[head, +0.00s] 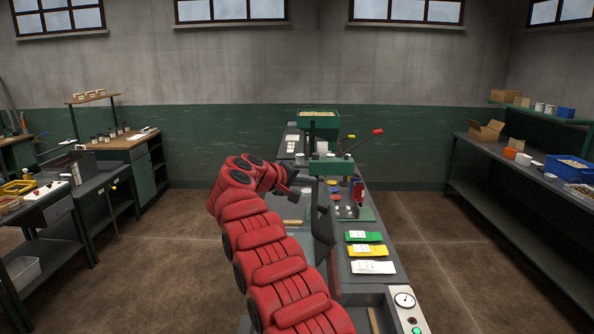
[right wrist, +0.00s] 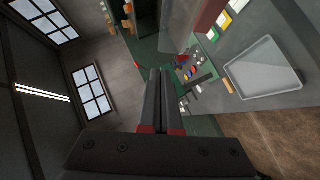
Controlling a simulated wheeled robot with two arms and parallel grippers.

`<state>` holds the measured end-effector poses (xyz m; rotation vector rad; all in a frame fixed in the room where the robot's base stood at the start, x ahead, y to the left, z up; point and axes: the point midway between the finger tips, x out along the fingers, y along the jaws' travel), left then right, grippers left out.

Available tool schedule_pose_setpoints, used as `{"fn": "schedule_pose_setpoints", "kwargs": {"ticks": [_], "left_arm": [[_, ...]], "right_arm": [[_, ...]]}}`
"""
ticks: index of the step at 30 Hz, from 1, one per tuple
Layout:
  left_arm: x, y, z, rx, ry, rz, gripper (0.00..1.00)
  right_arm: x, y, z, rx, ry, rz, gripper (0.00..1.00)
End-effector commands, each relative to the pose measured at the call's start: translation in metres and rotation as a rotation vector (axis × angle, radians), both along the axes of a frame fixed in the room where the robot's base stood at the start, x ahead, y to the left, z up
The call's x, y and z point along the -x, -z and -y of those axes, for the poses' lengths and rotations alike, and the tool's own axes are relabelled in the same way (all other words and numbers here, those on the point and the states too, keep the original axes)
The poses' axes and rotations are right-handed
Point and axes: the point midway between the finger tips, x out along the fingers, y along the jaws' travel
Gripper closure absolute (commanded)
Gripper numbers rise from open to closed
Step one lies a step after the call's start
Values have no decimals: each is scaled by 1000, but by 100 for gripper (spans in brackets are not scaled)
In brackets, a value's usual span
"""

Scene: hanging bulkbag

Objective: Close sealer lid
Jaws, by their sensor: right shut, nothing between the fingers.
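The sealer's light control panel (head: 407,308), with a round gauge and a green button, is at the bottom right of the head view. A dark, partly see-through upright piece (head: 323,232) stands behind it and may be the raised lid; my red arm covers part of this area. My right gripper (head: 302,190) is beyond this piece, over the bench. In the right wrist view its two dark fingers (right wrist: 160,78) are together with nothing between them. A grey see-through panel (right wrist: 180,25) is close beyond them, but I cannot tell whether it touches them. My left gripper is out of view.
A green press with a red-knobbed lever (head: 318,167) stands farther along the bench. Green, yellow and white pouches (head: 368,250) lie at the bench's right edge. A pale-rimmed tray (right wrist: 262,70) shows in the wrist view. The floor right of the bench is clear.

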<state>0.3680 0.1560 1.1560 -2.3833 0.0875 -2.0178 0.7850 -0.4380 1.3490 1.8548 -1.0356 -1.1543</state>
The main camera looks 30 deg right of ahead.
Motion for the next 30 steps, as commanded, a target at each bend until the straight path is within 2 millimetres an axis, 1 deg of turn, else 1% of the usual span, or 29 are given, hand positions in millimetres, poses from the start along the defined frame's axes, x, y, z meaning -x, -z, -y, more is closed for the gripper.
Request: {"fn": "schedule_pose_setpoints", "kwargs": {"ticks": [2, 13, 15, 18, 24, 30], "left_arm": [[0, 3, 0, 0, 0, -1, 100], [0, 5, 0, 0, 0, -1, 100], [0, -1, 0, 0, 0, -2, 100], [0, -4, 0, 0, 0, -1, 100], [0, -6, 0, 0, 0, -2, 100], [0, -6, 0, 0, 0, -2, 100]], "right_arm": [[0, 2, 0, 0, -3, 6, 100], [9, 11, 12, 2, -1, 4, 100], [11, 10, 17, 2, -1, 4, 100], [14, 14, 22, 2, -1, 3, 100], [18, 17, 26, 4, -2, 3, 100], [18, 18, 27, 4, -2, 3, 100]]}}
